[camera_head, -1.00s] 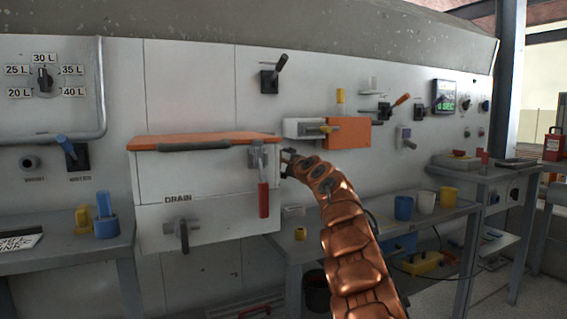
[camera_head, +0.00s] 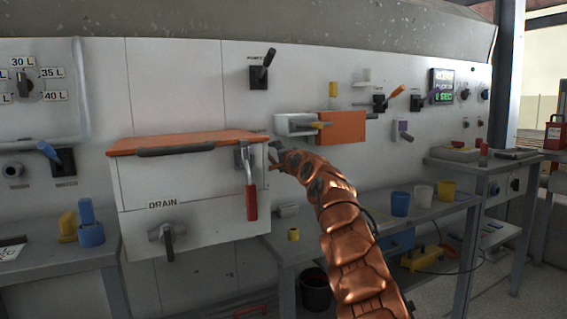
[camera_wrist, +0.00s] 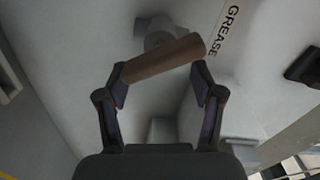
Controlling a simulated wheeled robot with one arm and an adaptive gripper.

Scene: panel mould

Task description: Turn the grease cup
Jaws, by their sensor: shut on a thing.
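The grease cup shows in the wrist view as a grey round stub (camera_wrist: 155,32) on the pale panel, with a brown bar handle (camera_wrist: 165,58) across its front. The handle is tilted, its right end higher, beside the printed GREASE label (camera_wrist: 226,30). My gripper (camera_wrist: 160,70) is shut on the handle, one finger at each side. In the head view my gripper (camera_head: 275,155) is at the right side of the white box with the orange lid (camera_head: 190,142). The grease cup is hidden there.
A red-handled lever (camera_head: 250,200) hangs on the box close to my gripper. An orange block (camera_head: 342,127) is on the wall to the right. A bench with cups (camera_head: 400,203) stands below right. A dark bucket (camera_head: 315,290) is on the floor under my arm.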

